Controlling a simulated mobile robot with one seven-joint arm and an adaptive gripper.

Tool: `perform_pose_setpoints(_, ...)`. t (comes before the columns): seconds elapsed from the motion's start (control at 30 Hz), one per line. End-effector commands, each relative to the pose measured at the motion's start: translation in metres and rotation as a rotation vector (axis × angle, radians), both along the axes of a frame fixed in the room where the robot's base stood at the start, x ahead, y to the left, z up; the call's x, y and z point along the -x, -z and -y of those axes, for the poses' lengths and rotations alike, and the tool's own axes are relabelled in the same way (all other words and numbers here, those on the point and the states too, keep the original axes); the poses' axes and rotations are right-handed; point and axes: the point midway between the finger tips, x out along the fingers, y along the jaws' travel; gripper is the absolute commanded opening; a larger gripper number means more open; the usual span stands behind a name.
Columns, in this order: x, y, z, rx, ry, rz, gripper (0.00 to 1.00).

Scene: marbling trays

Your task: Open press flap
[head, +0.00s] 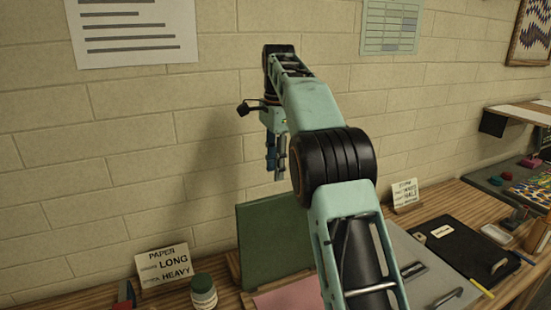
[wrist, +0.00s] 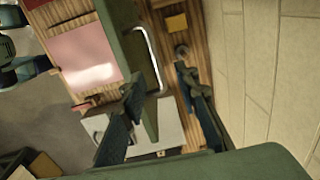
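A dark green panel, which looks like the press flap (head: 272,238), stands upright near the wall behind a pink sheet (head: 290,298). In the wrist view the panel (wrist: 128,45) shows nearly edge-on, with a pale bar handle (wrist: 150,55) along its wall side and the pink sheet (wrist: 88,50) on its other side. My gripper (head: 275,170) points down above the panel, with a visible gap between them. My arm hides part of the panel's right side.
A paper sign (head: 163,266) and a lidded jar (head: 203,292) stand left of the panel. A grey board (head: 400,245), a black plate with a handle (head: 465,255) and a small sign (head: 405,195) are on the right. The brick wall (head: 150,200) is close behind my gripper.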

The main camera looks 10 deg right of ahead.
Motion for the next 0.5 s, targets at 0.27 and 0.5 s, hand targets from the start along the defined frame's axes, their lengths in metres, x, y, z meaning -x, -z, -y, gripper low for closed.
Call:
perform_pose_setpoints(0.27,0.001,-0.021,0.0,0.0,0.0,-0.001,0.29)
perform_pose_setpoints(0.5,0.002,-0.028,0.001,0.0,0.0,-0.001,0.29)
